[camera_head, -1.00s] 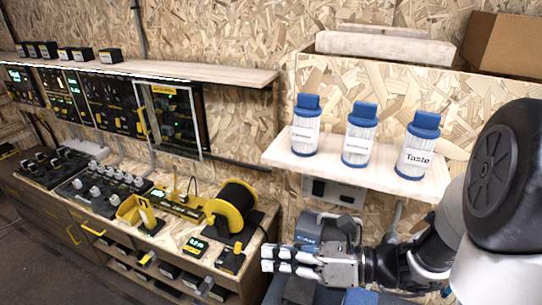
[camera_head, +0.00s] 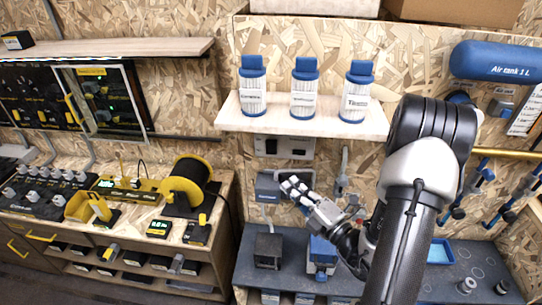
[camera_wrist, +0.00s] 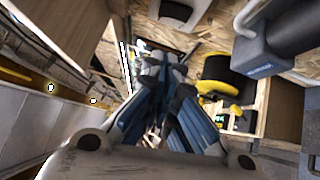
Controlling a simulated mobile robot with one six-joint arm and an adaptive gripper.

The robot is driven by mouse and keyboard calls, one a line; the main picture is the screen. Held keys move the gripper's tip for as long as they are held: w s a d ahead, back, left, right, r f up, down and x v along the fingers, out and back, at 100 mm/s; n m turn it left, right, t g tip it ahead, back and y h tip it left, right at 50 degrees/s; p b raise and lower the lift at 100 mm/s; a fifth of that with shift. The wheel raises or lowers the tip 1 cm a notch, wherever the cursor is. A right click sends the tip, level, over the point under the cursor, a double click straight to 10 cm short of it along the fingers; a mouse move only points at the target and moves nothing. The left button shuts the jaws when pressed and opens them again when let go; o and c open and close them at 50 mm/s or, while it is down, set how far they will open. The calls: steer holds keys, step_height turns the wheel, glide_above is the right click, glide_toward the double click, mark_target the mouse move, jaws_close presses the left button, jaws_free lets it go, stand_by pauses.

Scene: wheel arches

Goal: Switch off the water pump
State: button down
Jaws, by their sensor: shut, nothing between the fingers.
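My gripper (camera_head: 291,186) is shut and empty, its white-tipped fingers pointing up and left below the filter shelf. The fingertips also show in the wrist view (camera_wrist: 164,62). A blue-grey box-shaped unit (camera_head: 268,190) is on the wall just behind and left of the fingertips; it may be the pump, but I cannot read its label. A similar labelled unit (camera_wrist: 263,66) shows at the right of the wrist view. A grey panel with two dark switches or sockets (camera_head: 285,147) is above the fingers. I cannot tell whether they touch anything or which switch is the pump's.
A shelf (camera_head: 310,125) with three blue-capped filters hangs above my gripper. Below is a dark grey bench (camera_head: 400,288) with a black block (camera_head: 268,250) and a blue device (camera_head: 322,252). A blue air tank (camera_head: 495,60) and pipes are right.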

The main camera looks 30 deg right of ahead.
mark_target(271, 148)
steer(key=shift+w, duration=0.15)
steer(key=x, duration=0.4)
steer(key=d+b+x, duration=0.1)
steer(key=x, duration=0.3)
steer(key=d+x, duration=0.1)
steer(key=x, duration=0.3)
steer(key=shift+w+d+r+b, duration=0.2)
steer(key=shift+w+b, duration=0.2)
steer(key=shift+w, duration=0.15)
